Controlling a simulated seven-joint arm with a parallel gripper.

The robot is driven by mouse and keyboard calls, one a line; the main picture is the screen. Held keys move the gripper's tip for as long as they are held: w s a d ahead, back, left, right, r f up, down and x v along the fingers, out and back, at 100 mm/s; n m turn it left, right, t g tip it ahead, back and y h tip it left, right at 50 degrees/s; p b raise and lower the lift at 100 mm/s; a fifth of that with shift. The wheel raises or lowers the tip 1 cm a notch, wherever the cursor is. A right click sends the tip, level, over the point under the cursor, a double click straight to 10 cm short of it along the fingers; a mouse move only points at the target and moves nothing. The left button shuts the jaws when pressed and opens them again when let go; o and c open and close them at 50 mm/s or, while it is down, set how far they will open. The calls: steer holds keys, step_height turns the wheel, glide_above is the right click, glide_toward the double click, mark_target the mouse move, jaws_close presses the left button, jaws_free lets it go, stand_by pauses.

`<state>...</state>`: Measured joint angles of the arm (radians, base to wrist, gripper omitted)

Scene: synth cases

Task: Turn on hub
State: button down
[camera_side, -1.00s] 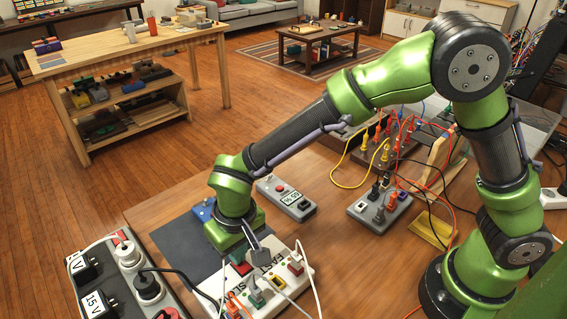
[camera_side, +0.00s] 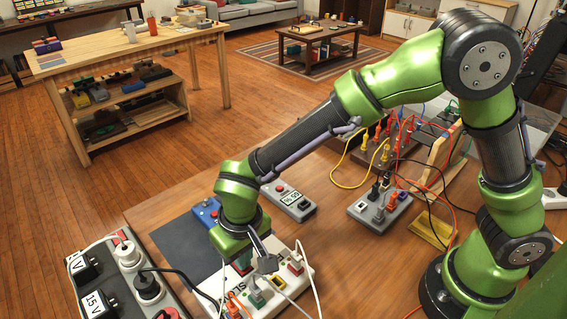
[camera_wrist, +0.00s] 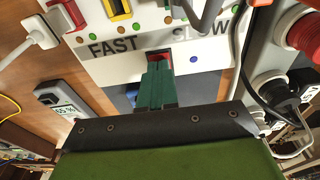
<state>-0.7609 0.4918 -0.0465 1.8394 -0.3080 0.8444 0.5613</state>
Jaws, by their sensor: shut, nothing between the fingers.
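The hub, a white board (camera_side: 302,276) with several plugs and cables, lies on the table in the side view. In the wrist view the white board (camera_wrist: 110,65) carries the words FAST and SLOW and coloured dots. A red switch-like piece (camera_wrist: 158,52) sits near the board's edge between those words. My gripper (camera_wrist: 157,66) is shut, its green fingers together, with the tips at or just over the red piece. I cannot tell whether they touch. In the side view my gripper (camera_side: 243,268) points down at the board's left part, and cables and plugs partly hide the tips.
A dark strip with 15 V adapters (camera_side: 97,301) stands at the left. A blue box (camera_side: 205,212) and a grey display box (camera_side: 290,201) lie behind the board. A grey box with plugs (camera_side: 378,212) is to the right. Loose cables hang around the board.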

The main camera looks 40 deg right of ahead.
step_height(320, 180, up, 14)
steer(key=s, duration=0.1)
steer(key=shift+s, duration=0.3)
stand_by(0.4)
steer(key=shift+w, duration=0.7)
steer(key=f, duration=0.4)
steer(key=w+f, duration=0.1)
steer(key=f, duration=0.9)
steer(key=shift+w, duration=0.35)
steer(key=shift+w+f, duration=0.1)
steer(key=shift+f, duration=0.2)
